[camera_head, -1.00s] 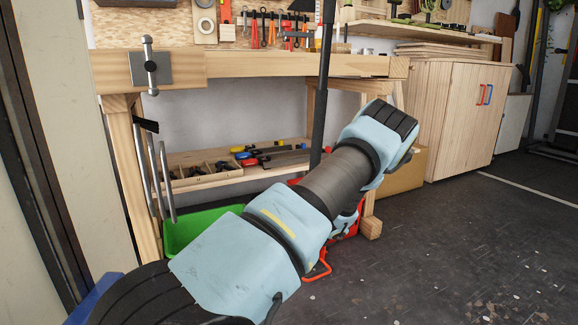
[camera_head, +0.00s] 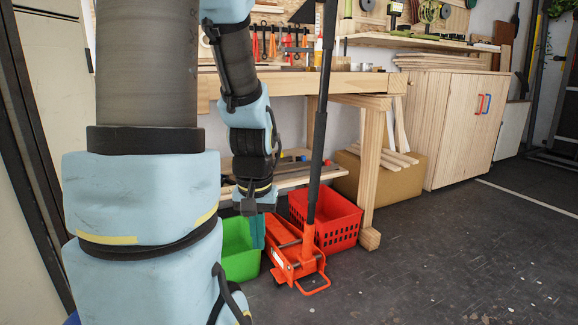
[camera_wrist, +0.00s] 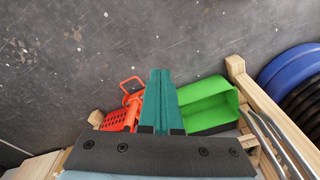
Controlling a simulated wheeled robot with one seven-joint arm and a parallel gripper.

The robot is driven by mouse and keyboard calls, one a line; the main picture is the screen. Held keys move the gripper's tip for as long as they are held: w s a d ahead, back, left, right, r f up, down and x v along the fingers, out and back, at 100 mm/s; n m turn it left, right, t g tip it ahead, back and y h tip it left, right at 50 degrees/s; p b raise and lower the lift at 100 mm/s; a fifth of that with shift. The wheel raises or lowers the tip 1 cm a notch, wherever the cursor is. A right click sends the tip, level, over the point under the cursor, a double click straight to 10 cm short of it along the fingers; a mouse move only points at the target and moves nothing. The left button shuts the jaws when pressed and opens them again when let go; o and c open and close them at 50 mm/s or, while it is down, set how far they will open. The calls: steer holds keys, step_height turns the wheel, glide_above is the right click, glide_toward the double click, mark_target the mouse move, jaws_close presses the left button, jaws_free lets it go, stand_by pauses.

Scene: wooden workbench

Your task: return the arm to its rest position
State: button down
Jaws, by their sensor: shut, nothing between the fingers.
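My arm stands raised in the left of the head view, with its forearm bent down in front of the workbench (camera_head: 345,84). My gripper (camera_head: 257,232) hangs at its end, pointing down, in front of the green bin. In the wrist view my gripper (camera_wrist: 160,76) shows as two teal fingers lying side by side, shut and empty. The floor lies beyond the fingertips. My upper arm hides the left part of the workbench.
A green bin (camera_head: 238,262), a red floor jack (camera_head: 291,258) with a tall dark handle, and a red crate (camera_head: 332,218) stand by the bench. A cardboard box (camera_head: 385,178) and a wooden cabinet (camera_head: 448,130) are to the right. The floor (camera_head: 430,265) at front right is clear.

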step_height(320, 180, up, 40)
steer(key=s+p, duration=0.1)
steer(key=p, duration=3.7)
steer(key=shift+s+f, duration=0.15)
steer(key=shift+s, duration=0.15)
steer(key=shift+a, duration=0.1)
